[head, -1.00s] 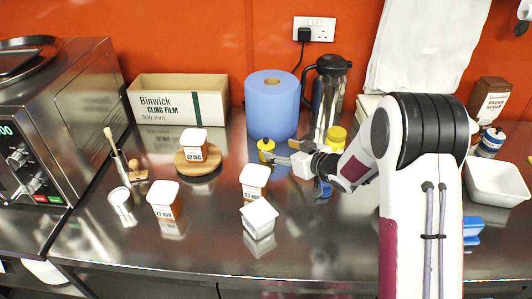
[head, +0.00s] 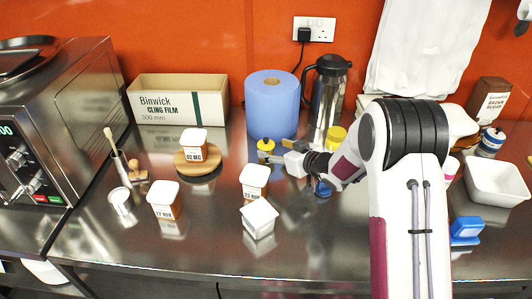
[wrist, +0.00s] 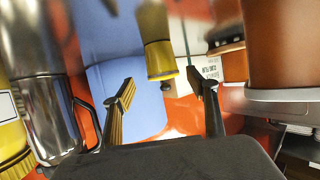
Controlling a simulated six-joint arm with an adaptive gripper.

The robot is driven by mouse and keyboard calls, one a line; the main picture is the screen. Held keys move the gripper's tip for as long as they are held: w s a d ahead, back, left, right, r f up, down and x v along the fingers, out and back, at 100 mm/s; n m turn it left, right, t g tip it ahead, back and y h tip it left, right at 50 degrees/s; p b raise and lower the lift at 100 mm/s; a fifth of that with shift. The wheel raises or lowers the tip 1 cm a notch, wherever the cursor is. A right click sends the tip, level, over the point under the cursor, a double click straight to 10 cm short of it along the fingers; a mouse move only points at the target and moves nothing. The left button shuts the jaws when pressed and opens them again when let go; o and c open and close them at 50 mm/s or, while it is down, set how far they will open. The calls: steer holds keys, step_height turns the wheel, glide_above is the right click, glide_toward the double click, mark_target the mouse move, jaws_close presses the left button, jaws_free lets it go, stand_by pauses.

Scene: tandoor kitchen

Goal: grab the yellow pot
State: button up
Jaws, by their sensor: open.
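The small yellow pot (head: 265,147) with a dark top stands on the steel counter in front of the blue roll. In the wrist view a yellow pot (wrist: 155,38) shows just beyond and between my open fingertips, with the blue roll behind it. My gripper (head: 273,154) is low over the counter, its fingers pointing left beside the pot. In the wrist view the two fingers (wrist: 158,86) are spread with nothing between them. Whether a finger touches the pot is unclear in the head view.
The blue roll (head: 272,106) and steel flask (head: 327,95) stand close behind. A larger yellow item (head: 337,136) is beside the flask.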

mark_target(270, 148)
steer(key=shift+w+a, duration=0.1)
steer(key=shift+x, duration=2.5)
steer(key=shift+a, duration=0.15)
steer(key=shift+r, duration=0.1)
steer(key=c, duration=1.4)
